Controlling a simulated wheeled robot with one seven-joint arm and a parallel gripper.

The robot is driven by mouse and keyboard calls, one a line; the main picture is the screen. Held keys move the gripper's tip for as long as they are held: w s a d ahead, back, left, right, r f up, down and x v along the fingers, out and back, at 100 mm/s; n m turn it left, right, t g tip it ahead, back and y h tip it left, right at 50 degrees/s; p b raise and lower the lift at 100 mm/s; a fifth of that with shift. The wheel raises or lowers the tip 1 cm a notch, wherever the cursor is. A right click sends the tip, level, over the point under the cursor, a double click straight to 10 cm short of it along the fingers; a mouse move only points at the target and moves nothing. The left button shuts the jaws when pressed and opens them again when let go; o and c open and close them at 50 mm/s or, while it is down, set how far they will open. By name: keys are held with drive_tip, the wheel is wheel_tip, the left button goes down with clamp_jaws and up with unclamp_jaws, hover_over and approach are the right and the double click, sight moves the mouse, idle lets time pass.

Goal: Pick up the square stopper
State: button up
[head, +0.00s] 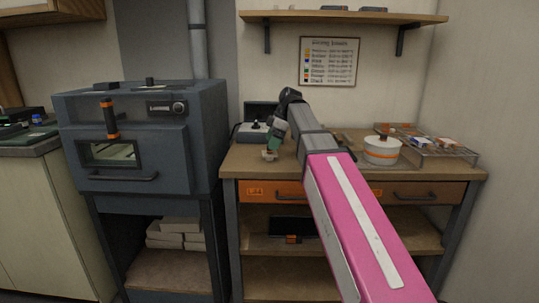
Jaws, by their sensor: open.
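My pink and grey arm reaches from the lower right over the wooden workbench (240,162). My gripper (269,154) hangs down at its far end, low over the bench's left part near the front edge. It is open; its fingers are very small in this view. I cannot pick out the square stopper with certainty. A small pale shape shows at the fingertips, but I cannot tell whether it is part of the gripper or a thing on the bench. My arm hides the middle of the bench.
A grey box-like device (250,133) stands behind my gripper. A white round pot (382,151) with an orange band and a wire rack (440,147) with small pieces are on the right. A dark kiln (150,140) stands left of the bench. A shelf (340,17) hangs above.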

sight(267, 153)
drive_tip(key=shift+s+x, duration=0.15)
drive_tip(key=shift+x, duration=1.2)
drive_tip(key=shift+s+x, duration=0.1)
drive_tip(key=shift+x, duration=1.25)
drive_tip(key=shift+d, duration=0.1)
drive_tip(key=c, duration=1)
